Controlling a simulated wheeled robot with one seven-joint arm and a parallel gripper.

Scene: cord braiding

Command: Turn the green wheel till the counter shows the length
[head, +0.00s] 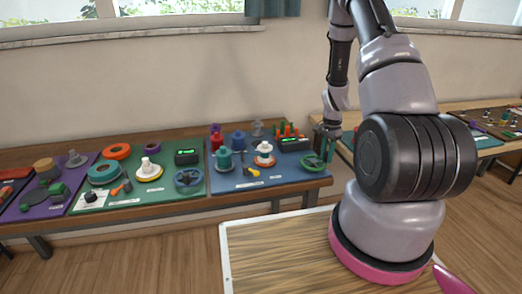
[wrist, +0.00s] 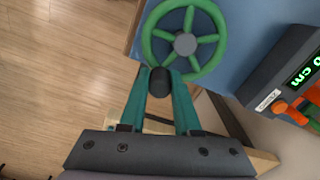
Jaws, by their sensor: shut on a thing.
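The green wheel (wrist: 185,43) has several spokes and a grey hub, and lies at the edge of a blue board. In the head view it (head: 314,162) is at the board's right end. My gripper (wrist: 160,82) is shut on a dark knob (wrist: 160,86) at the wheel's rim. In the head view my gripper (head: 326,140) is above the wheel, small and partly blended with it. The counter (wrist: 292,80) is a dark box with a lit green display reading "0 cm" where visible, cut off by the frame edge. It also shows in the head view (head: 295,144), too small to read.
Behind the counter stand orange pegs (head: 287,130). The blue board (head: 228,184) also holds spools and a yellow item. A green board to the left has a blue wheel (head: 188,178) and another display (head: 187,156). Wooden floor lies in front of the table.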

